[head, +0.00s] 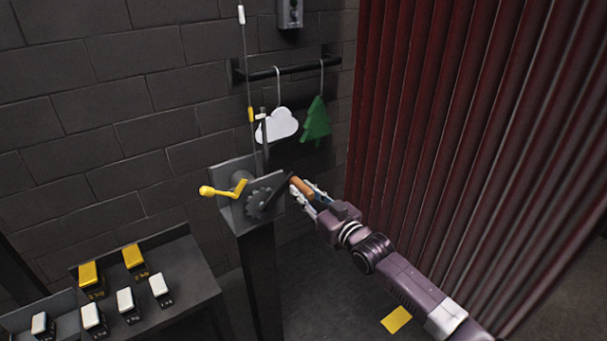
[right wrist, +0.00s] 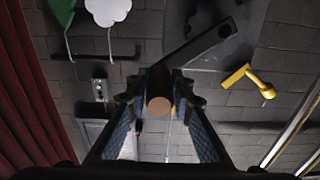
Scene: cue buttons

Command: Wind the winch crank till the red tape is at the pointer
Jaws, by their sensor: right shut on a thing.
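The winch (head: 238,207) stands on a dark post, with a toothed gear (head: 259,203) on its face. Its dark crank arm (right wrist: 205,43) ends in a wooden handle (head: 301,187); the handle's round end (right wrist: 159,105) faces the right wrist camera. My right gripper (head: 306,191) is shut on this handle, to the right of the gear. A thin rope rises from the winch with a yellow tape (head: 250,114) and a white tape (head: 241,14). A grey upright (head: 264,130) stands beside the rope, possibly carrying the pointer. My left gripper is out of view.
A yellow lever (head: 222,190) sticks out left of the winch. A white cloud (head: 277,126) and a green tree (head: 316,122) hang from a rail behind. A red curtain (head: 460,120) fills the right. A table (head: 190,280) with several weights stands at lower left.

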